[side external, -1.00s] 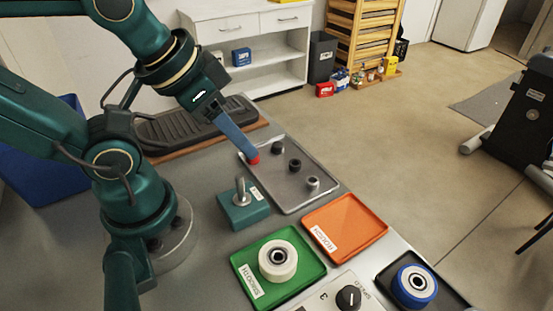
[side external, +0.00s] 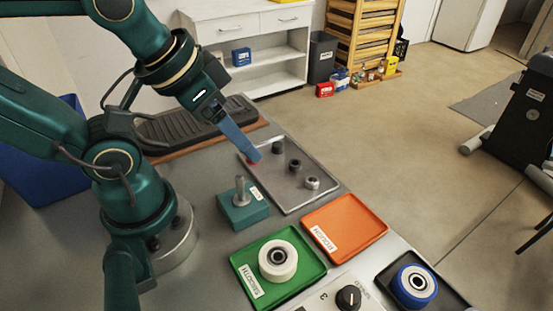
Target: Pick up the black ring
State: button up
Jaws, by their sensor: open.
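A grey metal tray (side external: 268,188) lies on the bench with several small ring-like parts in a row. A dark ring (side external: 278,147) is at the far end, a black ring (side external: 294,165) is in the middle and a silver one (side external: 312,183) is nearest. I cannot tell for sure which dark part is the black ring of the task. My gripper (side external: 252,157) reaches down at the tray's far left edge, to the left of the dark rings. It is open, though its fingers overlap from this side. It is apart from the middle and silver rings.
A teal block with an upright pin (side external: 243,203) stands left of the tray. A green tray (side external: 307,263) holds a white wheel (side external: 277,260). An empty orange tray (side external: 345,228) lies beside it. A blue wheel (side external: 414,286) sits in a black tray at the lower right.

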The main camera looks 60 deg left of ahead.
jog(key=w+a+n+g, duration=0.2)
jog(key=w+n, duration=0.2)
jog(key=w, duration=0.7)
jog(key=w+a+f+g, duration=0.1)
jog(key=f, duration=0.2)
jog(key=w+a+f+n+g, duration=0.1)
jog(key=f, duration=0.2)
jog(key=w+a+f+n+g, duration=0.1)
jog(key=f, duration=0.2)
jog(key=shift+w+a+f+g, duration=0.2)
jog(key=shift+w+f+g, duration=0.1)
jog(key=shift+w+f, duration=0.1)
jog(key=shift+n, duration=0.3)
jog(key=shift+f, duration=2.55)
grip_shut()
